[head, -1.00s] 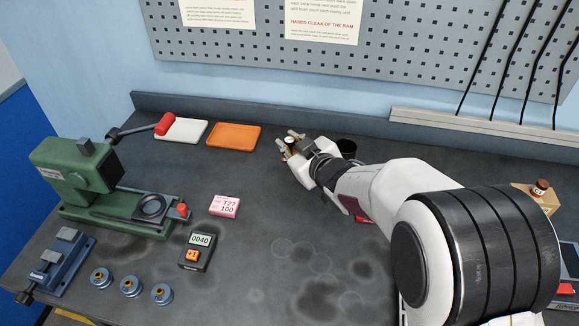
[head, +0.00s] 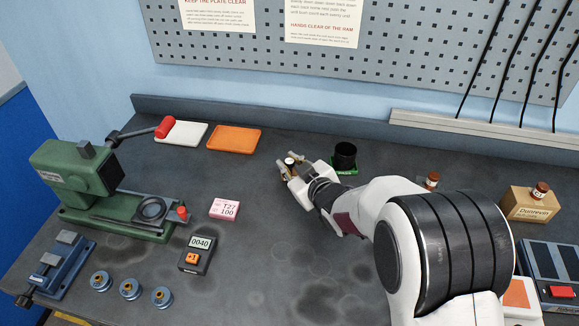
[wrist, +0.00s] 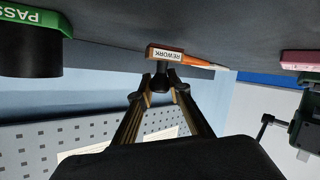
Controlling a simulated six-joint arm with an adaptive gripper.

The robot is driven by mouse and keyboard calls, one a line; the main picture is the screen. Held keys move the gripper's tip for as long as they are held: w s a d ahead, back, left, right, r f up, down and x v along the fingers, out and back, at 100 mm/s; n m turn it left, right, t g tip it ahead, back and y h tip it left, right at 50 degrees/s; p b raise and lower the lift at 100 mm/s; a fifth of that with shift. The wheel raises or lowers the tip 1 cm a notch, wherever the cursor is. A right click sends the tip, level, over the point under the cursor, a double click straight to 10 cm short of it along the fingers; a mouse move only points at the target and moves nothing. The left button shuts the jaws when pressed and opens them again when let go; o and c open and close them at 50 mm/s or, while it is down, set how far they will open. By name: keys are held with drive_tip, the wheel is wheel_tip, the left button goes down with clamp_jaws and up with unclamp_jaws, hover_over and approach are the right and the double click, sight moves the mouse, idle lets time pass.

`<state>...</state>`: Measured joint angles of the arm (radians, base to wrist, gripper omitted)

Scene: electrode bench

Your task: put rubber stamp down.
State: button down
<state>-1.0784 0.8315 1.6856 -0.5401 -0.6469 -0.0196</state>
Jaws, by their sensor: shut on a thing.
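The rubber stamp, with an orange-brown block marked REWORK (wrist: 166,54) and a dark handle, shows in the wrist view. My gripper (wrist: 160,86) is shut on its handle, with the block beyond the fingertips, close to the grey bench top. I cannot tell whether the block touches the bench. In the head view my gripper (head: 291,167) is over the middle of the bench, right of the pink T27 block; a pale round top (head: 291,160) shows between its fingers, and the rest of the stamp is hidden.
An orange tray (head: 234,138) and a white tray (head: 183,132) lie at the back left. A green press (head: 80,170) stands left. The bench in front of my gripper is clear.

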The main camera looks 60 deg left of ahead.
drive_tip(key=shift+f, duration=0.75)
drive_tip(key=shift+f, duration=0.2)
drive_tip(key=c, duration=1.9)
unclamp_jaws()
drive_tip(key=shift+r, duration=0.2)
drive_tip(key=shift+v, duration=6)
